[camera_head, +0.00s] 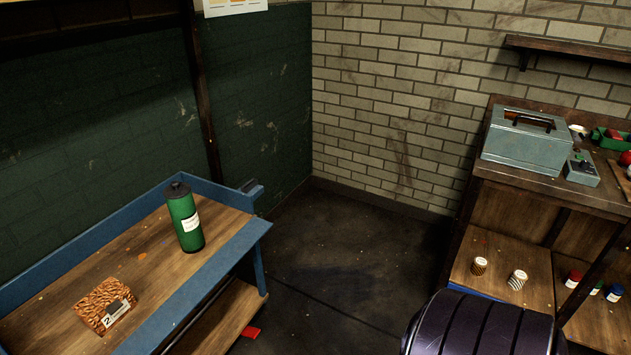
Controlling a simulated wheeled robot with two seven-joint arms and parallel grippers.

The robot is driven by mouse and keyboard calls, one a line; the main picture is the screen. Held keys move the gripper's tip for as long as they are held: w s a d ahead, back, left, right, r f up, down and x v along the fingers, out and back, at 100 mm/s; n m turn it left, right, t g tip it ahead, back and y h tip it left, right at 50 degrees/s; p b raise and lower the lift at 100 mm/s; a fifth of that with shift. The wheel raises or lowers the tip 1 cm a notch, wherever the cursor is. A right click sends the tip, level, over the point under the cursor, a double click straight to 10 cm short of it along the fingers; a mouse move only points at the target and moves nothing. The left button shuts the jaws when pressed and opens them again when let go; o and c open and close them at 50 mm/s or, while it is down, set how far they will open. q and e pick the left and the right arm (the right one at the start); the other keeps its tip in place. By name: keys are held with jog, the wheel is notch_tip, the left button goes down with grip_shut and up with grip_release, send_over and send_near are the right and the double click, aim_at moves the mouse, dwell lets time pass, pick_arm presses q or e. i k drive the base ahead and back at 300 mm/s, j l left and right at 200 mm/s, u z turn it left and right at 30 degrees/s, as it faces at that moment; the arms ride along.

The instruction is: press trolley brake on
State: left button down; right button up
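The trolley (257,232) stands at the left, with a blue metal frame and wooden shelves. A small flat red piece (251,332) shows low down by the trolley's near right leg, beside the lower shelf. It looks like a brake pedal, but I cannot tell whether it is pressed down. The wheels are not visible. A green bottle (186,220) stands upright on the trolley's top, and a brown patterned box (105,306) lies nearer on it. Neither of my grippers is in view.
Bare dark floor (340,250) lies between the trolley and a wooden bench (545,190) at the right. A grey-blue metal case (526,141) sits on the bench, with several small jars on its lower shelf. A brick wall (390,100) closes the back.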

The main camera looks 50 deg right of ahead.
aim_at(250, 333)
jog(key=z, duration=1.05)
